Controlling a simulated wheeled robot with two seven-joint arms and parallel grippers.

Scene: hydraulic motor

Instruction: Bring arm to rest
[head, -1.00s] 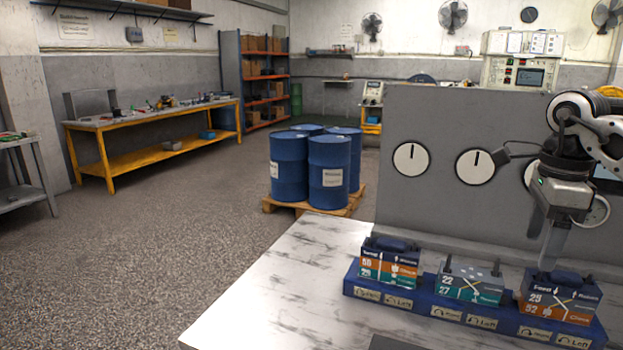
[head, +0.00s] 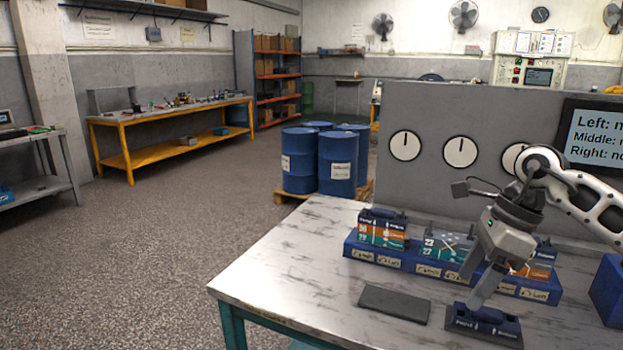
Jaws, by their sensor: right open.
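My right gripper (head: 474,287) points down over the front part of the table, with its fingers apart. Below its fingertips a dark blue block (head: 484,326) with white lettering lies on the table; I cannot tell whether the fingers touch it. Behind it a long blue rack (head: 393,263) holds the left module (head: 382,232), the middle module (head: 441,247) and the right module (head: 543,262). The gripper partly hides the middle and right modules. My left gripper is not in view.
A grey panel (head: 430,115) with several white dials stands behind the rack, with a screen (head: 600,140) at right. A dark flat pad (head: 395,304) lies left of the gripper. A blue box (head: 608,290) stands at the right edge. The table's left part (head: 290,255) is clear.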

